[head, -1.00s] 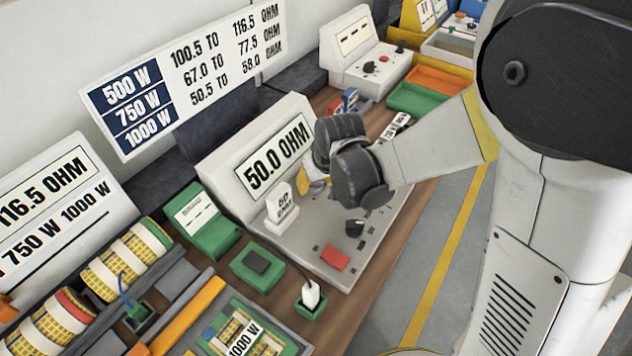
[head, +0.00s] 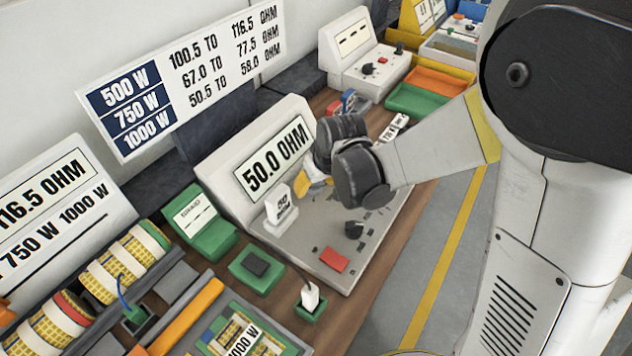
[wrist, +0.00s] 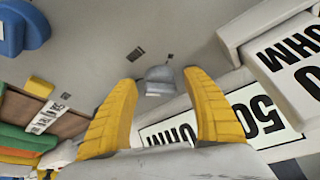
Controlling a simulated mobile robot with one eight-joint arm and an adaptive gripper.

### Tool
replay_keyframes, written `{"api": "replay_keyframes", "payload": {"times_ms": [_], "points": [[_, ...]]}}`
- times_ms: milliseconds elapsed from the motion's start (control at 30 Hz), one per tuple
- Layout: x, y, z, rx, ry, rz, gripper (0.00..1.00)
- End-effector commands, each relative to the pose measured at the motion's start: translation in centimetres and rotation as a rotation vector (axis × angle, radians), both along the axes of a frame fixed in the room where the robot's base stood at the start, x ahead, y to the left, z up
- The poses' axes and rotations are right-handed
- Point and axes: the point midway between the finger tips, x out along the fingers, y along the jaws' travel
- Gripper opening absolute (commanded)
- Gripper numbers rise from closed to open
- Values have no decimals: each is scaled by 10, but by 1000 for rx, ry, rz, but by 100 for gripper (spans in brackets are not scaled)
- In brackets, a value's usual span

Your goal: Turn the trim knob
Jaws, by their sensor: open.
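The grey test panel (head: 300,235) stands on the bench with a sloped display (head: 275,158) reading 50.0 OHM. My gripper (head: 316,188) is low over the panel in front of this display, its yellow fingers partly hidden by the dark wrist. In the wrist view my gripper (wrist: 162,92) is open, with a grey knob (wrist: 160,80) between and just beyond its fingertips. No contact shows. This knob is hidden in the head view. A black knob (head: 354,229) also sits on the panel, nearer its front. No readable label tells which is the trim knob.
A small white upright sign (head: 281,210) stands close left of the gripper; it shows at right in the wrist view (wrist: 285,75). A red button (head: 334,259) is at the panel's front. A blue rounded part (wrist: 20,28) is at the wrist view's upper left.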

Motion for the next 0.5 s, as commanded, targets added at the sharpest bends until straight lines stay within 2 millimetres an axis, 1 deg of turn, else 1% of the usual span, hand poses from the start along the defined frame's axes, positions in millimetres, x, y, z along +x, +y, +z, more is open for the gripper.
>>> {"api": "replay_keyframes", "payload": {"times_ms": [67, 167, 267, 500], "points": [[-1, -1, 3, 0, 0, 0, 58], [-5, -2, 13, 0, 0, 0, 58], [-12, -5, 30, 0, 0, -1, 58], [-29, -13, 76, 0, 0, -1, 58]]}}
